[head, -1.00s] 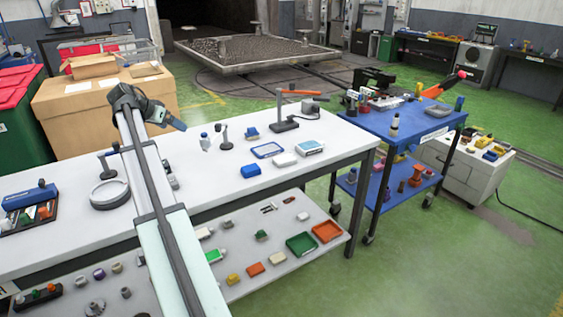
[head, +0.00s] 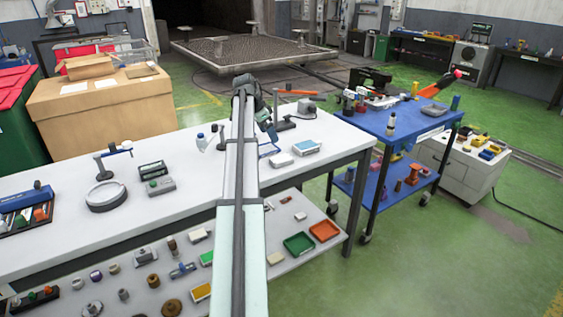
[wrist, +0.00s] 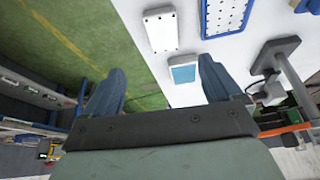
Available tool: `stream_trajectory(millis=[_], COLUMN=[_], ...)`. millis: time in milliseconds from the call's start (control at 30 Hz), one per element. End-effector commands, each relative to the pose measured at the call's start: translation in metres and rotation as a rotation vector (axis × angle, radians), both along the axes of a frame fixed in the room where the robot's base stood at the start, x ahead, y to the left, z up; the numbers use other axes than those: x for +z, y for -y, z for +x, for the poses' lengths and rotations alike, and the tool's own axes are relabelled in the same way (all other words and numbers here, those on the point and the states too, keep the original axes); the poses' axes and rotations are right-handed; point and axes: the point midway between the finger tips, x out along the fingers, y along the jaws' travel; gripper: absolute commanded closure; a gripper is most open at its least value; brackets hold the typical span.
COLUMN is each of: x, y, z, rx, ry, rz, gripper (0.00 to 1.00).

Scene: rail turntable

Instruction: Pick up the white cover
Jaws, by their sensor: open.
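The white cover (head: 280,160) lies flat on the white workbench, just right of my forearm in the head view. It is a small white block with rounded edges. In the wrist view the white cover (wrist: 161,31) sits near the top, beyond the fingertips and apart from them. My gripper (head: 269,131) is over the bench, beyond the cover in the head view. In the wrist view my gripper (wrist: 163,78) has its two blue-grey fingers spread wide with nothing between them gripped.
A light-blue-topped box (head: 307,147) lies right of the cover; it also shows in the wrist view (wrist: 185,70). A blue-rimmed tray (wrist: 227,15) is nearby, partly hidden by my arm in the head view. A dark stand (wrist: 275,55) rises beside my gripper.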

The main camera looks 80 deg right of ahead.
Motion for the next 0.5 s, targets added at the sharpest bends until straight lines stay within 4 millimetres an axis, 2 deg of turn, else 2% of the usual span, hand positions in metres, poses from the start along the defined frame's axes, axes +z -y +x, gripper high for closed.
stream_trajectory(millis=[167, 500], x=[-0.015, -0.066], y=[0.004, 0.018], z=[-0.009, -0.024], rx=[-0.010, -0.007], ry=[0.005, 0.003], rz=[0.007, 0.006], gripper=[0.08, 0.08])
